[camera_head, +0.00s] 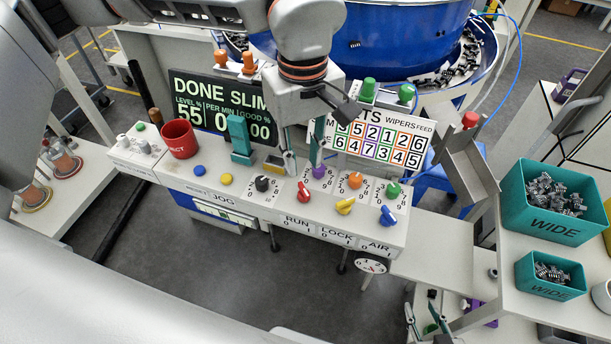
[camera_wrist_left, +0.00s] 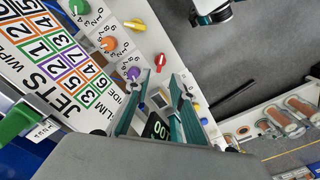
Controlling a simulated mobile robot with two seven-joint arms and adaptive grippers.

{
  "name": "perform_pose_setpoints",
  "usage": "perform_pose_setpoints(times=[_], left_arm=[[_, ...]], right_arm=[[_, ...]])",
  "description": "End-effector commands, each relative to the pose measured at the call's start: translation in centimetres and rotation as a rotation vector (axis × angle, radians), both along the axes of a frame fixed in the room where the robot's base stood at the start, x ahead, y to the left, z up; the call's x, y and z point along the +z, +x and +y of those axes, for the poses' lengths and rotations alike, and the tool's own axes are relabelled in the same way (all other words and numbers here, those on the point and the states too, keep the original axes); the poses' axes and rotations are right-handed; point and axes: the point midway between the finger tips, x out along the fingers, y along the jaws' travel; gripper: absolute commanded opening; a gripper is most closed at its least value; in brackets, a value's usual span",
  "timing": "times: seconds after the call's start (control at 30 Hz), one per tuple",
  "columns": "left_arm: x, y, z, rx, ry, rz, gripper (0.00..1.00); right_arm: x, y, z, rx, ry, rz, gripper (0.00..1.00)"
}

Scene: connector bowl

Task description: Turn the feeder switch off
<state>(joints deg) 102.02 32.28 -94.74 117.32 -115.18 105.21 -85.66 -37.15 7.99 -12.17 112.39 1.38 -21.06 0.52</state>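The control panel (camera_head: 230,200) crosses the middle of the head view. It carries a red knob (camera_head: 304,193), a yellow knob (camera_head: 345,206) and a blue knob (camera_head: 387,215) above RUN, LOCK and AIR labels. No label reading feeder switch is legible. My left gripper (camera_head: 302,162) hangs over the panel just behind the red knob, teal fingers apart. In the left wrist view the left gripper (camera_wrist_left: 161,80) is open, with a small dark and beige fitting (camera_wrist_left: 159,98) showing between the fingers; contact cannot be told. My right gripper (camera_head: 421,308) is low at right, its fingers apart and empty.
Black (camera_head: 262,184), purple (camera_head: 319,171), orange (camera_head: 355,180) and green (camera_head: 392,190) dials crowd the panel. A teal upright piece (camera_head: 239,135), red mug (camera_head: 180,139), display (camera_head: 215,105) and number board (camera_head: 380,140) stand nearby. Teal bins (camera_head: 558,226) are at right.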

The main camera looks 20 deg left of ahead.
Motion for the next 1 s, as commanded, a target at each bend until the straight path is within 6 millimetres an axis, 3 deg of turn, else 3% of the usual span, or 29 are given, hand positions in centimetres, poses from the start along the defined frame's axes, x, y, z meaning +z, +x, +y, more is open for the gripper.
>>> perform_pose_setpoints(times=[0.43,0.87,0.97,1.0], left_arm=[[-6.3,-0.2,-0.1,-0.001,-0.003,0.006,0.24],[-7.5,-0.1,-0.1,0.0,-0.003,0.002,0.24],[-7.5,-0.1,-0.1,0.0,-0.003,0.002,0.03],[-7.5,-0.1,-0.1,0.0,-0.003,0.002,0.0]], right_arm=[[-0.2,-0.1,0.0,0.001,0.0,0.002,0.33],[-0.2,-0.1,0.0,0.001,0.0,0.002,0.33],[-0.2,-0.1,0.0,0.001,0.0,0.002,0.33],[-0.2,-0.1,0.0,0.001,0.0,0.002,0.33]])
